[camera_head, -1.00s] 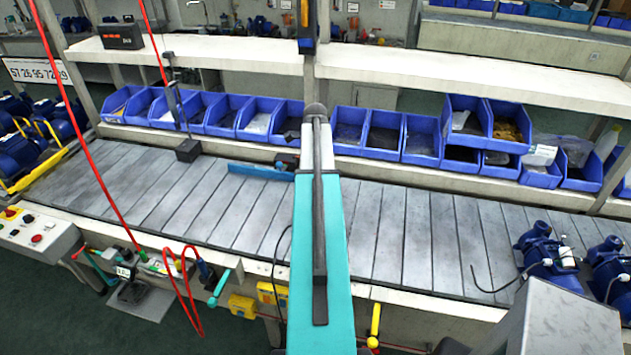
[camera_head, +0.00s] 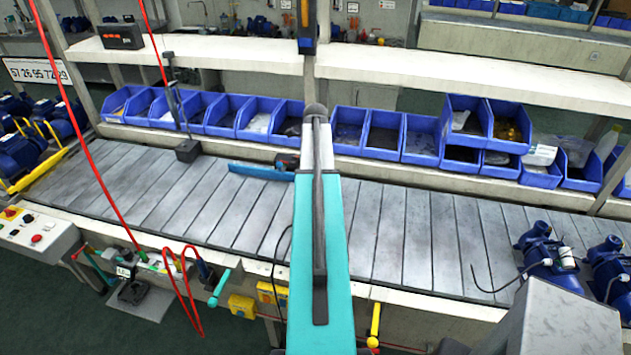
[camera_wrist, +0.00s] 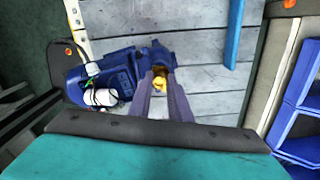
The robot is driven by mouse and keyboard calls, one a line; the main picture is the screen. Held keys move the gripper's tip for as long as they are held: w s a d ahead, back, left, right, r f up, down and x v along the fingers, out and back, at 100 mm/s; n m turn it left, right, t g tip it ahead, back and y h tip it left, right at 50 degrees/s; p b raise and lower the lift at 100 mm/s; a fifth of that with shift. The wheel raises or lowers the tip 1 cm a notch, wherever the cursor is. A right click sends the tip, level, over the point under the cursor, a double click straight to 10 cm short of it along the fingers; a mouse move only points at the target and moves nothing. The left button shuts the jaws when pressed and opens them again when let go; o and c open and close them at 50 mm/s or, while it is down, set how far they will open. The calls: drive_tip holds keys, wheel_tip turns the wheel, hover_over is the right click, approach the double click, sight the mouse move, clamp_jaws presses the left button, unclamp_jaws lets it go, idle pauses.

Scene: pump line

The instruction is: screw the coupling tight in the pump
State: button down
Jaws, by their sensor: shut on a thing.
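In the head view my arm hides the gripper, the coupling and most of this pump.
A blue bar (camera_head: 260,172) lies on the line (camera_head: 420,235), right of the pump in the wrist view (camera_wrist: 233,30). Blue bins (camera_head: 420,140) line the back. More blue pumps (camera_head: 545,255) stand at the right. A red hose (camera_head: 90,160) hangs at the left.

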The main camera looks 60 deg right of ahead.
drive_tip(key=shift+m, duration=1)
drive_tip(key=c, duration=1.7)
unclamp_jaws()
drive_tip(key=shift+n, duration=1.8)
drive_tip(key=shift+n, duration=1.7)
